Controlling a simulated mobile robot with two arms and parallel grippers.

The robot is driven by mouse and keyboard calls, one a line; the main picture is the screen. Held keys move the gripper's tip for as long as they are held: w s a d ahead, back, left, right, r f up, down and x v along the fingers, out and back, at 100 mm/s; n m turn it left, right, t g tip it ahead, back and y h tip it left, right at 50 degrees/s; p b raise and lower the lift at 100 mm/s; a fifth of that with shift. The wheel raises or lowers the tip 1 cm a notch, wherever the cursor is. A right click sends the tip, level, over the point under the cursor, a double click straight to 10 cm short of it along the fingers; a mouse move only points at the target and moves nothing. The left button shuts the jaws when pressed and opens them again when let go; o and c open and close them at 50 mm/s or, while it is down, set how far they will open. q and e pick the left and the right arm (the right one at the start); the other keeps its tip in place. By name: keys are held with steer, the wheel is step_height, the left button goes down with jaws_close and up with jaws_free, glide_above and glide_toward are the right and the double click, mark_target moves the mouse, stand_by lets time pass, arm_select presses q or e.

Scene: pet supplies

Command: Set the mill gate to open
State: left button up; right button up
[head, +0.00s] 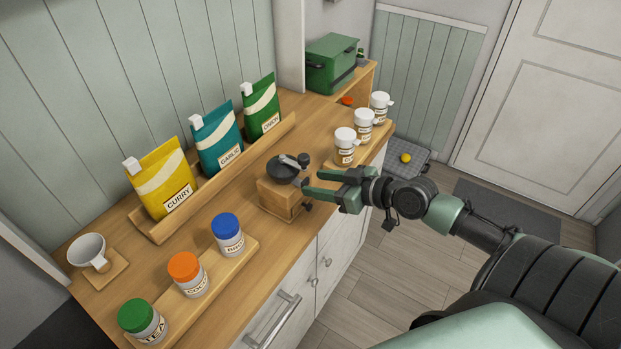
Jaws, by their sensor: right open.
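The mill (279,196) is a wooden box with a dark round top and a crank, standing on the wooden counter near its front edge. A small dark knob shows low on its right side, by the counter's front edge. I cannot make out the gate or its setting. My right gripper (306,184) comes in from the right with its green fingers apart. The fingertips are right beside the mill's upper right side. I cannot tell whether they touch it. Nothing shows between the fingers. My left gripper is not in view.
Yellow (162,179), teal (217,138) and green (262,106) bags stand in a wooden rack behind. Jars with green (141,319), orange (188,273) and blue (228,234) lids stand front left. White-topped jars (345,146) stand close behind my right gripper. A cup (88,252) sits far left.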

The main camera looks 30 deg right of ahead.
mark_target(307, 182)
steer(key=shift+p+x, duration=0.3)
steer(key=shift+x, duration=1.25)
steer(key=shift+s, duration=0.1)
jaws_close()
